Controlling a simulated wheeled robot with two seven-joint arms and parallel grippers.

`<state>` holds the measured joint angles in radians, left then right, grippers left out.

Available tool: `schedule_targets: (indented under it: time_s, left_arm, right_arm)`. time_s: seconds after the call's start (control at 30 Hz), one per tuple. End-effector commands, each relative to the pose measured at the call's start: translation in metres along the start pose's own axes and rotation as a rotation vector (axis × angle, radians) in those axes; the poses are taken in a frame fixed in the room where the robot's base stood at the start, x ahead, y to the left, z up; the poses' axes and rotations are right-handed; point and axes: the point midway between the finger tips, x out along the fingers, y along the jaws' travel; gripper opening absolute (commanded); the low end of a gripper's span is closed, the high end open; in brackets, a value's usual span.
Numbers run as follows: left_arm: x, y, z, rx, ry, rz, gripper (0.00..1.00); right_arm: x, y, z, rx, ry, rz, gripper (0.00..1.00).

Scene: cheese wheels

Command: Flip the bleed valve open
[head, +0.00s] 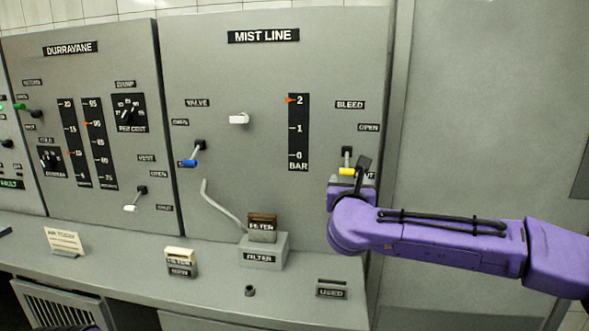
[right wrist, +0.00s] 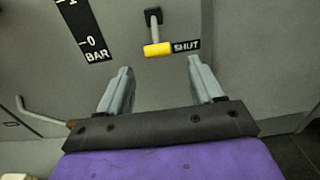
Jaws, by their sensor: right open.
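The bleed valve is a short lever with a yellow grip (head: 347,171) on the right side of the MIST LINE panel, below the BLEED and OPEN labels. Its lever hangs down from a black pivot, and in the right wrist view the yellow grip (right wrist: 157,50) is beside the SHUT label. My right gripper (head: 353,180) is at the lever in the head view, partly hidden by my wrist. In the right wrist view my right gripper (right wrist: 159,66) is open and empty, its fingers on either side below the yellow grip, not closed on it. My left gripper does not show.
A BAR gauge (head: 299,131) has its red pointer at 2. A blue-tipped valve lever (head: 189,163) and a white knob (head: 239,118) are further left. A filter block (head: 264,248), a bent grey rod (head: 221,205) and a USED slot (head: 332,289) are at the ledge.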

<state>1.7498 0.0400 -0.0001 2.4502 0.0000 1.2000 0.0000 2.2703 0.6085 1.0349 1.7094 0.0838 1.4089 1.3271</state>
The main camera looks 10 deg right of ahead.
Motion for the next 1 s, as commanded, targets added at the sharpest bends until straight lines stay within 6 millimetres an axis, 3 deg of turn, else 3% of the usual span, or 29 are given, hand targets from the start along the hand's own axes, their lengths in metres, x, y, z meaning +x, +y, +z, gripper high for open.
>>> schedule_targets:
  time_s: [0.17, 0.53, 0.7, 0.93, 0.97, 1.0]
  left_arm:
    - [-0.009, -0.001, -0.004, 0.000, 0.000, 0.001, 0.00]
    - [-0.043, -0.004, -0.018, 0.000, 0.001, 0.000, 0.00]
    - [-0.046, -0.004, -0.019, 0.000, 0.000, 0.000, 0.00]
    - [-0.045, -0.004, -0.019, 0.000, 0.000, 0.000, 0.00]
    - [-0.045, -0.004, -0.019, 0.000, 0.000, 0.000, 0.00]
    - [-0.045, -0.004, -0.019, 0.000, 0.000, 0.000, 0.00]
  right_arm:
    - [0.016, -0.003, 0.003, 0.000, 0.002, -0.006, 0.66]
    - [0.092, 0.002, 0.004, 0.000, 0.001, 0.001, 0.66]
    - [0.105, 0.001, 0.001, 0.001, 0.000, 0.001, 0.66]
    - [0.106, 0.001, 0.000, 0.001, 0.000, 0.002, 0.66]
    - [0.106, 0.001, 0.000, 0.001, 0.000, 0.002, 0.59]
    - [0.106, 0.001, 0.000, 0.001, 0.000, 0.002, 0.46]
